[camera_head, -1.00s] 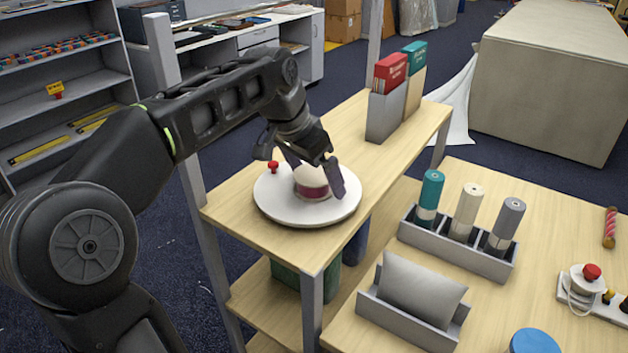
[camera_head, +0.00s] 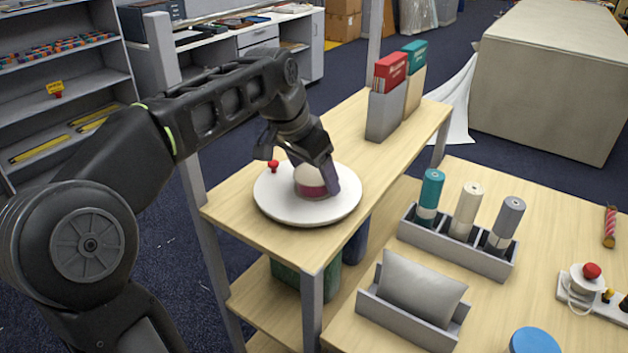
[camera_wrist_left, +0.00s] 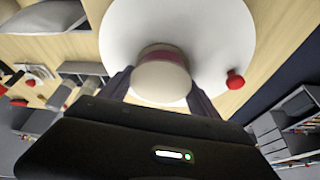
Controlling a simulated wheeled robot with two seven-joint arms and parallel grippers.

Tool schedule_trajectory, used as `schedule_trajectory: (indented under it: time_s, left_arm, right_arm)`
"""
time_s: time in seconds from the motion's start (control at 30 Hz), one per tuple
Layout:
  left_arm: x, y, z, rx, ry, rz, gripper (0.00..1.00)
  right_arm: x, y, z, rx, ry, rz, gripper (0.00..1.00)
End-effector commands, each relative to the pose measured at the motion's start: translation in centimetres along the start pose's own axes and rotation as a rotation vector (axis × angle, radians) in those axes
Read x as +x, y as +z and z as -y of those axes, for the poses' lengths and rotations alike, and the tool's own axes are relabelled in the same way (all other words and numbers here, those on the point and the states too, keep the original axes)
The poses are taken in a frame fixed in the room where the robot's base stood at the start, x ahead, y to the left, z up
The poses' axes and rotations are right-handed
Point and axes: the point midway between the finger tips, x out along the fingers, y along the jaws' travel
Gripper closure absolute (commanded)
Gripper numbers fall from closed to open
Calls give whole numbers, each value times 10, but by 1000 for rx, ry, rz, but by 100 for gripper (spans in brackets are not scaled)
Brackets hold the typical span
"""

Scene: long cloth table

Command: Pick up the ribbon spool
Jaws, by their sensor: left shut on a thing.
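The ribbon spool (camera_head: 311,182), cream on top with a dark purple-red band below, stands upright on a round white plate (camera_head: 281,211) on the upper wooden shelf. My left gripper (camera_head: 312,184) is shut on the spool, with a finger on each side of it. In the left wrist view the spool (camera_wrist_left: 160,82) sits between the two fingers, over the white plate (camera_wrist_left: 120,40). Part of the spool is hidden by my fingers. My right gripper is not in view.
A small red knob (camera_head: 273,166) stands at the plate's left edge. A grey tray of rolls (camera_head: 445,246) and a grey cushion (camera_head: 421,290) in a holder occupy the lower table at right.

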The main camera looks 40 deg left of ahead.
Motion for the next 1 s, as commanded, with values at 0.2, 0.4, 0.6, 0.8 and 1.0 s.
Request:
schedule_trajectory:
  time_s: [0.2, 0.4, 0.6, 0.8, 1.0]
  left_arm:
    - [0, 0, 0, 0, 0, 0, 51]
    - [0, 0, 0, 0, 0, 0, 67]
    - [0, 0, 0, 0, 0, 0, 69]
    - [-9, -4, 0, 0, -1, -2, 70]
    - [-39, -17, 1, -1, -2, -4, 70]
  right_arm:
    - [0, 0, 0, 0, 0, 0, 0]
    - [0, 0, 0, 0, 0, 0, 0]
    - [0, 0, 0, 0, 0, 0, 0]
    - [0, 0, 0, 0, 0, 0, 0]
    - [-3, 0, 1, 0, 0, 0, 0]
